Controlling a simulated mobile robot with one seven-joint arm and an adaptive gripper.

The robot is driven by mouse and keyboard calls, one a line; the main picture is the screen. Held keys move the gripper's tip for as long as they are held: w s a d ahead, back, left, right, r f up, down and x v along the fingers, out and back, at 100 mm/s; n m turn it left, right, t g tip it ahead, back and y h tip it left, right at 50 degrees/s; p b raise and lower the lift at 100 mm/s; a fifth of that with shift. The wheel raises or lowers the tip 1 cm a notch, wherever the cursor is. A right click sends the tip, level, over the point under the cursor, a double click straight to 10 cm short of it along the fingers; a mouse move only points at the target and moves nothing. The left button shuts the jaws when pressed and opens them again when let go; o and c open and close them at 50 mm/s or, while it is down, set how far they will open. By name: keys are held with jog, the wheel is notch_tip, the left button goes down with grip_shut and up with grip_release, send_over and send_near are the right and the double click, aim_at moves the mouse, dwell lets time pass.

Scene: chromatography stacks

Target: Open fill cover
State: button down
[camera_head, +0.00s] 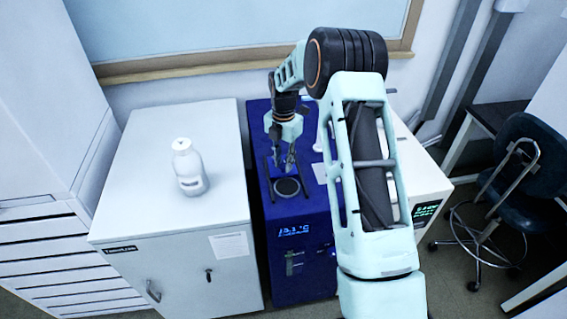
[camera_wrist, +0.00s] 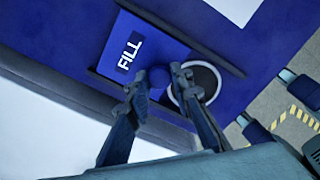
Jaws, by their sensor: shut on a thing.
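The fill cover (camera_wrist: 140,48) is a blue plate marked "FILL" on top of the dark blue unit (camera_head: 309,211). It lies between two dark rails. A round blue knob (camera_wrist: 160,73) stands at its edge. My gripper (camera_head: 284,166) reaches down over the unit from above; in the wrist view its fingers (camera_wrist: 157,82) sit on either side of the knob and are shut on it. A dark round opening with a pale ring (camera_wrist: 203,80) shows beside the cover, partly behind one finger. It also shows in the head view (camera_head: 287,187), in front of my gripper.
A white cabinet with a white bottle (camera_head: 189,170) on it stands left of the unit. A white instrument (camera_head: 420,175) stands to the right, partly behind my arm. A wall and window frame are behind. A dark chair (camera_head: 525,165) is at far right.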

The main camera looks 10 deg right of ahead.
aim_at(283, 164)
jog(key=shift+w, duration=0.35)
jog(key=shift+s, duration=0.1)
jog(key=c, duration=1.7)
grip_release()
jog(key=shift+s, duration=0.1)
jog(key=shift+r, duration=0.1)
notch_tip(283, 164, up, 12)
jog(key=shift+f, duration=0.1)
